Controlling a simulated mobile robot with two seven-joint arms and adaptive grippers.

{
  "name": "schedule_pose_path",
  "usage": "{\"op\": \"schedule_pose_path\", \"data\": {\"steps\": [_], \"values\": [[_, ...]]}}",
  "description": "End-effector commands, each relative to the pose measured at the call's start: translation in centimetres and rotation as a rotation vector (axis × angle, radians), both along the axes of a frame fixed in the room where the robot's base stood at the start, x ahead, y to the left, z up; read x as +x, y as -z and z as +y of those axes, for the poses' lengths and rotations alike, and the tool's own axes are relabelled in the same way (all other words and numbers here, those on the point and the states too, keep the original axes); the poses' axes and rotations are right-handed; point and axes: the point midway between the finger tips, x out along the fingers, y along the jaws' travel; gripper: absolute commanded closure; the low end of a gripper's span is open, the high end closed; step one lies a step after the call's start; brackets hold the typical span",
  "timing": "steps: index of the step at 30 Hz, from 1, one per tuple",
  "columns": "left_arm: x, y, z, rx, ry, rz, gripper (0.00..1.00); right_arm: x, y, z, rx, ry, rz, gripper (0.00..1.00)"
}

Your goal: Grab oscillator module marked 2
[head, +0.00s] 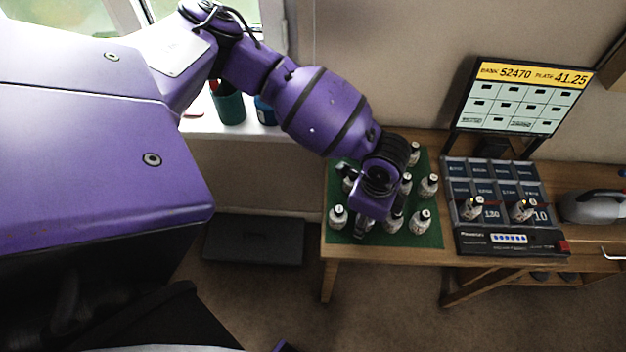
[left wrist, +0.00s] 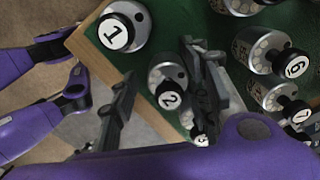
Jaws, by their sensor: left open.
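The oscillator module marked 2 (left wrist: 166,80) is a short silver cylinder with a black knob and a white number disc. It stands near the edge of the green mat (left wrist: 93,33). My left gripper (left wrist: 158,70) is open, with one finger on each side of module 2 in the left wrist view. I cannot tell whether either finger touches it. In the head view my left gripper (head: 363,226) hangs over the front part of the green mat (head: 432,238) and hides most of what is under it.
Module 1 (left wrist: 122,30) stands close by, and modules 6 (left wrist: 280,62) and 7 (left wrist: 294,110) lie beyond the right finger. A dark rack (head: 485,168) with two modules in it stands right of the mat, below a screen (head: 522,97). A grey device (head: 592,207) sits at far right.

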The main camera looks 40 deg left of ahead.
Motion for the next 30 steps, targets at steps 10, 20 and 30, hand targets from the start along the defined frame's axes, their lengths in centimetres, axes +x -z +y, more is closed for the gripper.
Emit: {"op": "schedule_pose_path", "data": {"steps": [10,20,30], "values": [[-0.1,0.1,0.0,0.0,-0.001,0.002,0.84,0.1,0.0,0.0,-0.001,0.001,-0.001,0.6],[0.0,0.0,0.0,-0.001,0.0,0.0,1.0,0.0,0.0,-0.1,-0.002,-0.002,-0.001,0.6],[0.2,-2.7,-0.1,-0.002,0.0,-0.004,1.0,0.3,-0.5,-0.1,-0.002,-0.004,-0.007,0.6]]}}
